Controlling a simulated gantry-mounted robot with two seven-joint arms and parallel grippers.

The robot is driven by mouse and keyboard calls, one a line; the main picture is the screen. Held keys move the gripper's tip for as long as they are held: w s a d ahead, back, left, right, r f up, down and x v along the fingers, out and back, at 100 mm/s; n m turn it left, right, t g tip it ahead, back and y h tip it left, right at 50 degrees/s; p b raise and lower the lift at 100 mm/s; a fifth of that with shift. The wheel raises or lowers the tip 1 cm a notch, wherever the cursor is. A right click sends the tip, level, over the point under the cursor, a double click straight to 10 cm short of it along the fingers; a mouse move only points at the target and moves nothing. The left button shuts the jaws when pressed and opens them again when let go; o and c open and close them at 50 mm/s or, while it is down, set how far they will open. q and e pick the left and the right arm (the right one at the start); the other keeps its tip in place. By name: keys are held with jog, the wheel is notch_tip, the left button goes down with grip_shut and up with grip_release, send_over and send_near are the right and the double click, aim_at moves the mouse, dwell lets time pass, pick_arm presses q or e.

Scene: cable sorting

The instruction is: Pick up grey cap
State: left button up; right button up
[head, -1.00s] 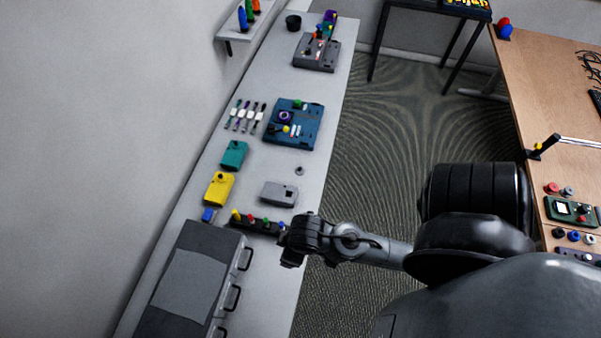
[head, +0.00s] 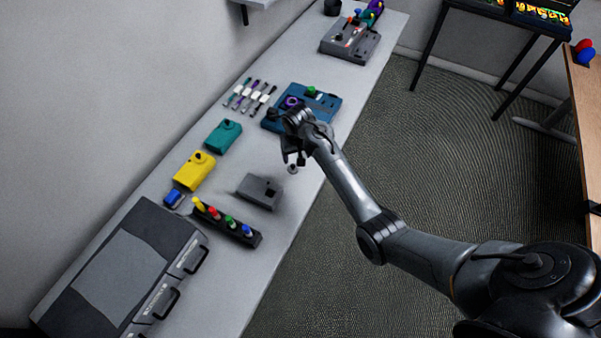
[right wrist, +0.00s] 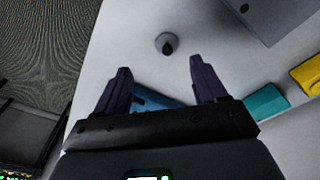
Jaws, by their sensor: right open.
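The grey cap (head: 292,168) is a small round piece standing on the light grey bench near its right edge, next to the grey box. It also shows in the right wrist view (right wrist: 166,44), just beyond the fingertips and between their lines. My right gripper (head: 293,158) is over the bench close to the cap, and in the head view its fingers nearly meet the cap. In the right wrist view my right gripper (right wrist: 160,64) has its two fingers spread apart with nothing between them. My left gripper is not in view.
A grey box (head: 259,191) lies left of the cap. A blue panel device (head: 325,103) sits behind the gripper. Teal (head: 223,136) and yellow (head: 194,171) boxes stand farther left. A black rack with coloured pegs (head: 240,233) and a dark case (head: 95,250) are nearer.

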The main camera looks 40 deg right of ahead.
jog(key=w, duration=0.1)
send_over(293, 166)
notch_tip(293, 166, down, 4)
jog(key=shift+d+f+b, duration=0.1)
jog(key=shift+b, duration=0.3)
notch_tip(293, 166, down, 4)
jog(key=shift+s+f, duration=0.1)
jog(key=shift+f, duration=0.5)
jog(key=shift+c, duration=0.3)
jog(key=c, duration=1.1)
jog(key=shift+o, duration=0.2)
jog(key=shift+r, duration=0.1)
